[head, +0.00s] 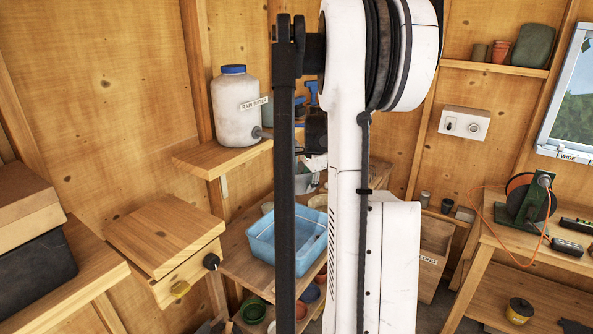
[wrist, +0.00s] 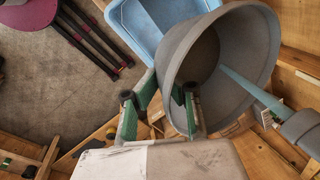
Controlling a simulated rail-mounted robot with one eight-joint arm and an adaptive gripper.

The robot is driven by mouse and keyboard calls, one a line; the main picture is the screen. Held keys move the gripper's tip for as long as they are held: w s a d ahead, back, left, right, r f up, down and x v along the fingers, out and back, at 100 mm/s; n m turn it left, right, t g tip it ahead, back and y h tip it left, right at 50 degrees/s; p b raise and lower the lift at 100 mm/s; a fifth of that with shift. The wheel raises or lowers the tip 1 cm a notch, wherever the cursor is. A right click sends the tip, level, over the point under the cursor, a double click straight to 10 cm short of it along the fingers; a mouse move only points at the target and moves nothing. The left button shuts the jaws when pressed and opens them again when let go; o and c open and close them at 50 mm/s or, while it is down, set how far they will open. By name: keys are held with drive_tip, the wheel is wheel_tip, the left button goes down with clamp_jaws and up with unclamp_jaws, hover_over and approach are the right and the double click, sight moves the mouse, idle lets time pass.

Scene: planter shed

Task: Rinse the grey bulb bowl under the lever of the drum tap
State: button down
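The grey bulb bowl (wrist: 250,45) fills the upper middle of the wrist view, tilted with its opening towards the camera. My gripper (wrist: 160,108) has one green-padded finger inside the bowl and one outside, with the bowl's wall between them. A pale blue stream (wrist: 248,90) runs into the bowl from a grey spout-like part (wrist: 302,130) at the right. The white drum (head: 237,105), labelled RAIN WATER, stands on a wooden shelf in the head view, its tap (head: 257,133) low on its right side. My arm hides the gripper and most of the bowl there.
A blue basin (head: 262,249) sits on the bench below the drum; it also shows behind the bowl in the wrist view (wrist: 133,25). A cable reel (head: 527,202) stands on the right bench.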

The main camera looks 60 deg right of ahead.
drive_tip(key=s+a, duration=0.3)
drive_tip(key=s, duration=0.5)
drive_tip(key=shift+a+b, duration=0.4)
idle(0.4)
